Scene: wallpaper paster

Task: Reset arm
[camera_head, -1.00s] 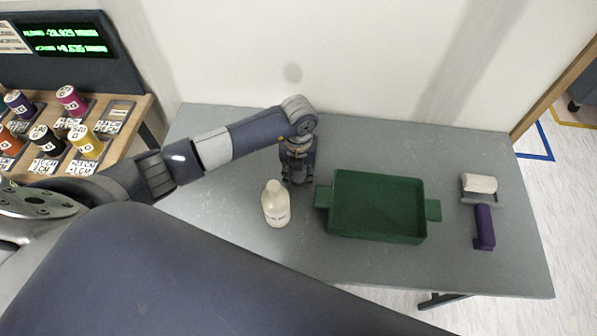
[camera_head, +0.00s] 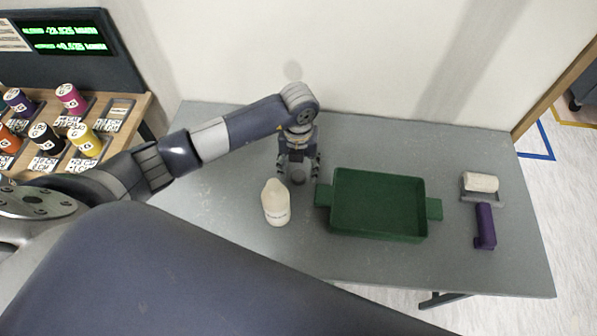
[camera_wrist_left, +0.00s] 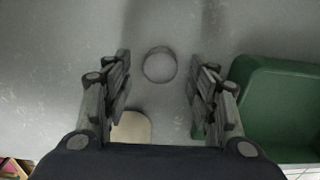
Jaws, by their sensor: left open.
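The bottle (camera_wrist_left: 131,128) shows partly below, and the tray (camera_wrist_left: 285,105) is at the right. My right gripper is not in view.
A wooden stand (camera_head: 120,120) with several coloured spools is at the left. A pale wall (camera_head: 380,60) rises behind the table. The table's back right is clear.

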